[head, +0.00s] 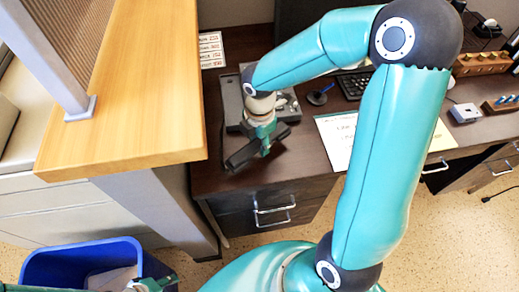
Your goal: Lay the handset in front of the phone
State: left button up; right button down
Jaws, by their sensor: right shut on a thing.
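The phone (231,103) is a grey desk unit on the dark desk, partly hidden behind my right arm. My right gripper (263,146) is shut on the dark handset (243,155), on the near side of the phone, close to the desk's front edge. The handset lies slantwise in the picture, its left end lower. I cannot tell whether it touches the desk top. Part of my left arm and gripper (155,285) shows at the bottom left, by the blue bin; its fingers are not clear.
A light wooden counter (130,130) with an upright panel stands left of the desk. A white sheet (338,138), a blue pen on a dark stand (320,96) and a keyboard (354,84) lie right of the phone. A blue bin (50,265) stands on the floor.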

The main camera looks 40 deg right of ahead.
aim_at(260, 156)
jog(key=shift+f, duration=1.8)
jog(key=shift+f+b, duration=0.1)
jog(key=shift+b, duration=0.25)
jog(key=c, duration=0.8)
grip_release()
jog(key=shift+o, duration=0.2)
jog(key=shift+r, duration=0.5)
notch_tip(260, 156, up, 11)
jog(key=shift+r+p, duration=0.15)
jog(key=shift+p, duration=0.85)
